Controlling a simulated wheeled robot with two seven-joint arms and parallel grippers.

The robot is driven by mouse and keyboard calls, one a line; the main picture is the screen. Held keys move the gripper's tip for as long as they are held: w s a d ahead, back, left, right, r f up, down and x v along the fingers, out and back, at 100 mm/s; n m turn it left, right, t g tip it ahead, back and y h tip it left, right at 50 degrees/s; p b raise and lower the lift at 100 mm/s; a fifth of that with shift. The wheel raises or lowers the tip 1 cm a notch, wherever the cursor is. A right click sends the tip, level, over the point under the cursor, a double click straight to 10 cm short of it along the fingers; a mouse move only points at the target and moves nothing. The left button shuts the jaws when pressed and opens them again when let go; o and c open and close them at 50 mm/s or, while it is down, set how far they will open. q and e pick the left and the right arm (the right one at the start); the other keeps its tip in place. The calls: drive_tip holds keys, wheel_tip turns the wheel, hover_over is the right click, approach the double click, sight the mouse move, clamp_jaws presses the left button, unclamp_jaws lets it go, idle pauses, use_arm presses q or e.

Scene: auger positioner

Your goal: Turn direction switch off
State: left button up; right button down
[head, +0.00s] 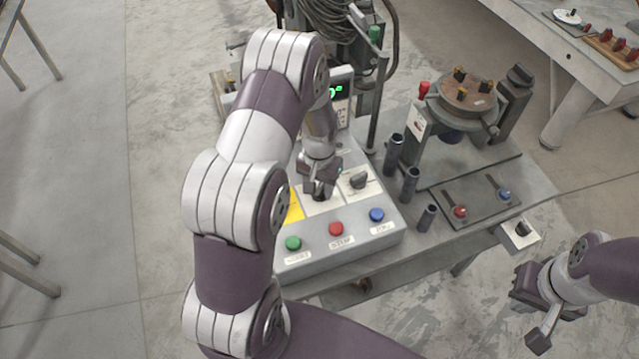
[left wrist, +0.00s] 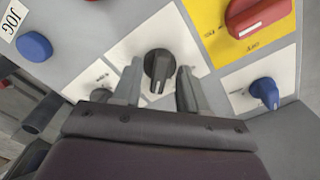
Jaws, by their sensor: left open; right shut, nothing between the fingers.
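The grey control panel (head: 372,228) stands on the bench in front of me. A black rotary knob (left wrist: 158,66) on a white plate sits between the fingers of my left gripper (left wrist: 156,88). Its pointer faces toward the gripper in the left wrist view, and its label is not readable. In the head view my left gripper (head: 320,187) is open at the panel and largely covers this knob. I cannot tell whether the fingers touch it. A second black knob (head: 358,181) is on the plate to the right. My right gripper (head: 533,316) is shut and empty, away from the bench.
Green (head: 293,243), red (head: 336,229) and blue (head: 376,215) buttons line the panel front. A round-table positioner (head: 466,98) and dark posts (head: 410,185) stand right.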

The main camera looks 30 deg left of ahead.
use_arm(q)
drive_tip(key=shift+w, duration=0.1)
drive_tip(key=shift+c, duration=0.9)
clamp_jaws()
drive_tip(key=n, duration=0.4)
drive_tip(key=shift+n, duration=0.3)
drive_tip(key=shift+n+p, duration=0.3)
drive_tip(key=shift+n, duration=1.9)
drive_tip(key=shift+o, duration=0.9)
unclamp_jaws()
